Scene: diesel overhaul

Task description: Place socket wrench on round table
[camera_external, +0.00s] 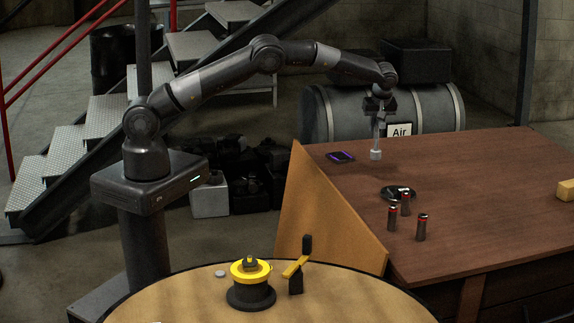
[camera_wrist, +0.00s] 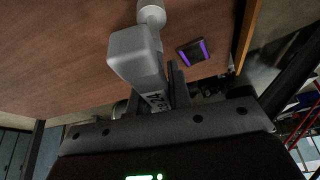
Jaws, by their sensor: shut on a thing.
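My gripper (camera_external: 378,106) is shut on the grey metal socket wrench (camera_external: 376,150), which hangs downward below the fingers above the brown rectangular table (camera_external: 465,180). In the wrist view the wrench (camera_wrist: 137,52) fills the space at the fingers, its round socket end (camera_wrist: 151,13) pointing away from the gripper. I cannot tell whether its lower end touches the brown table. The round table (camera_external: 370,300) has a light wooden top and stands at the bottom of the external view, well away from my gripper and nearer the camera.
On the round table are a yellow-and-black round device (camera_external: 250,285), a yellow-and-black tool (camera_external: 297,265) and a small grey disc (camera_external: 220,273). A slanted wooden panel (camera_external: 325,215) stands between the tables. A purple-lit device (camera_external: 341,157) and several red-banded cylinders (camera_external: 421,228) are on the brown table.

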